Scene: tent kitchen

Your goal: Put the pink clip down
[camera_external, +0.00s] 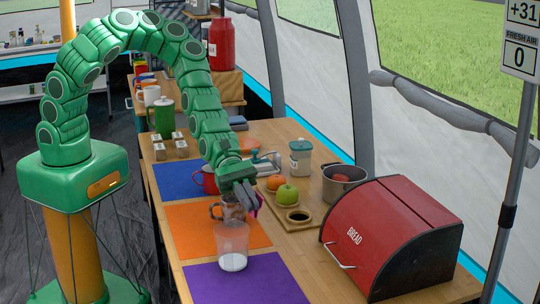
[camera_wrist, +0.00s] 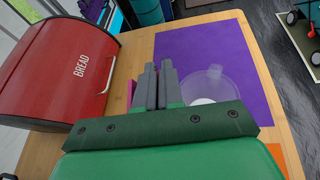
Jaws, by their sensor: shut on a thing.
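My gripper (camera_external: 249,197) is above the table, just beyond the clear cup (camera_external: 231,240) on the purple mat. In the wrist view my gripper's grey fingers (camera_wrist: 159,75) are close together. A bit of the pink clip (camera_external: 258,207) shows beside the fingers, and a pink sliver also shows left of them in the wrist view (camera_wrist: 132,92). The clip is held in the jaws, and most of it is hidden. I cannot tell how high it is above the table.
A red bread box (camera_external: 393,233) stands at right. The cup with white contents and a grey mug (camera_external: 230,208) stand close to my gripper. Bare wood shows near the purple mat (camera_external: 267,282).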

